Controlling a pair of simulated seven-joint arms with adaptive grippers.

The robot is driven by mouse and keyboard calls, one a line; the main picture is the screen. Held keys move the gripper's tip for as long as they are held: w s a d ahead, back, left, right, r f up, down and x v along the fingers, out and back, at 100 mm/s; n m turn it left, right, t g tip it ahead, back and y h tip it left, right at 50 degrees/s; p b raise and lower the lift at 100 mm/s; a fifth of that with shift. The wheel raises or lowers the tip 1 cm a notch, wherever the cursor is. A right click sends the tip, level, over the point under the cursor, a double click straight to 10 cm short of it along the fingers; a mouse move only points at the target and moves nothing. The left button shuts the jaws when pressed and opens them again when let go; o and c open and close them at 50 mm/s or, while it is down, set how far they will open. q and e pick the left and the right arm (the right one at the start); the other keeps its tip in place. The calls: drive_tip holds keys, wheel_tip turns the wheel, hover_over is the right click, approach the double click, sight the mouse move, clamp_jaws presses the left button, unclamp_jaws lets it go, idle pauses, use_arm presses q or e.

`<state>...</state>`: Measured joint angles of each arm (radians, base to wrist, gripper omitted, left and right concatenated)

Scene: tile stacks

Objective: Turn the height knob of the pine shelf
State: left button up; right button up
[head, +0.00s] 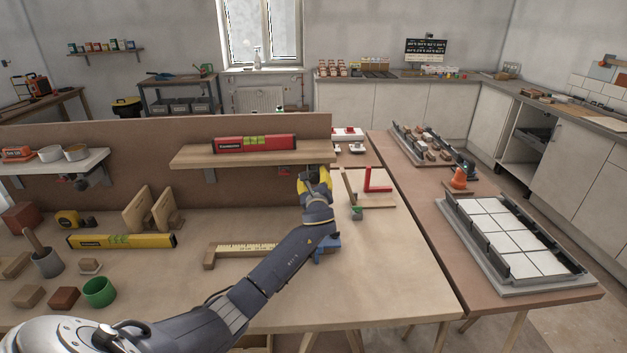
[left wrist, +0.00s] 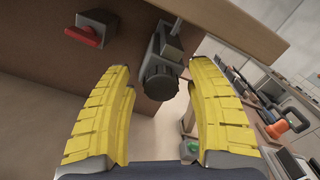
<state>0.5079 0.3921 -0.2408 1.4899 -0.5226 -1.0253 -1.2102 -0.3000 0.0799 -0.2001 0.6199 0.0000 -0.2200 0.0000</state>
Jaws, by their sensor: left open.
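The pine shelf (head: 190,157) is fixed to the brown upright panel and carries a red spirit level (head: 256,143). In the left wrist view the shelf (left wrist: 232,25) crosses the top right. A dark ridged height knob (left wrist: 160,82) sits below it, on a grey bracket. My left gripper (head: 314,178) is at the right end of the shelf, just below its edge. In the left wrist view its yellow fingers are open, one on each side of the knob, with gaps visible. In the head view the gripper hides the knob. My right gripper is not in view.
A red lever (left wrist: 85,36) on a dark mount sits left of the knob. A white shelf (head: 60,163) stands at the left. A yellow level (head: 122,240), a green cup (head: 99,292) and wood blocks lie on the workbench (head: 385,285). The bench's front right is clear.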

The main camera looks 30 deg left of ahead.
use_arm(q)
drive_tip(key=v, duration=1.2)
idle(0.4)
